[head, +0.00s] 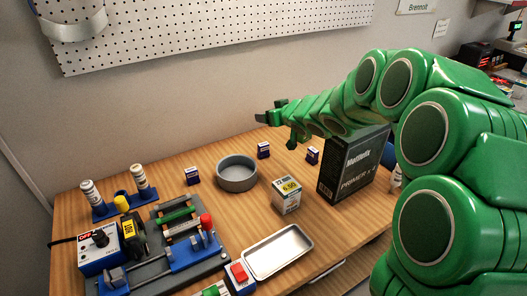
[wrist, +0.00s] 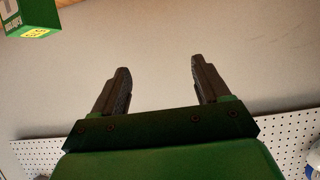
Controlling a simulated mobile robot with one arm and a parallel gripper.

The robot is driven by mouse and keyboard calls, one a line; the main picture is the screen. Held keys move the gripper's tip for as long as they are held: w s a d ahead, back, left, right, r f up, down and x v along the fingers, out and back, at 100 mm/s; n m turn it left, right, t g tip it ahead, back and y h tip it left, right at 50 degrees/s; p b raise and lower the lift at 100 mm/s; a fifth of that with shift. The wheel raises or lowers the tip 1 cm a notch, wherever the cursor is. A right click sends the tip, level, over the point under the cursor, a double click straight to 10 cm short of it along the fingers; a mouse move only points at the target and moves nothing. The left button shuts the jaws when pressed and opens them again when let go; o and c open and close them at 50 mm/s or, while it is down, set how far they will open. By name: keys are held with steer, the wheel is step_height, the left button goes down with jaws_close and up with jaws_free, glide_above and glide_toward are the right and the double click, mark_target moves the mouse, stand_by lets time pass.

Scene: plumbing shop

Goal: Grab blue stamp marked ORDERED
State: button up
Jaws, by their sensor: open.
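Three small dark blue blocks with pale labels stand on the wooden table: one left of the round grey bowl (head: 192,176), one behind it (head: 263,150) and one beside the large dark box (head: 312,155). Their lettering is too small to read, so I cannot tell which, if any, is marked ORDERED. My gripper (wrist: 160,78) is open and empty in the wrist view, its two dark fingers wide apart against a plain wall. In the head view my gripper (head: 268,118) is above the back of the table, higher than the blue blocks.
A grey bowl (head: 237,176), a small price-labelled box (head: 286,196), a large dark primer box (head: 354,168) and a metal tray (head: 277,252) stand on the table. A blue-and-grey fixture (head: 190,252) fills the left front. A pegboard (head: 200,32) hangs on the wall.

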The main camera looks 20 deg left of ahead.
glide_toward(264, 144)
steer(key=x, duration=0.4)
steer(key=shift+a+f, duration=0.1)
steer(key=shift+f, duration=0.25)
steer(key=shift+x, duration=3.8)
steer(key=shift+r, duration=0.15)
steer(key=c, duration=1.1)
steer(key=shift+o, duration=0.2)
steer(key=shift+r, duration=0.1)
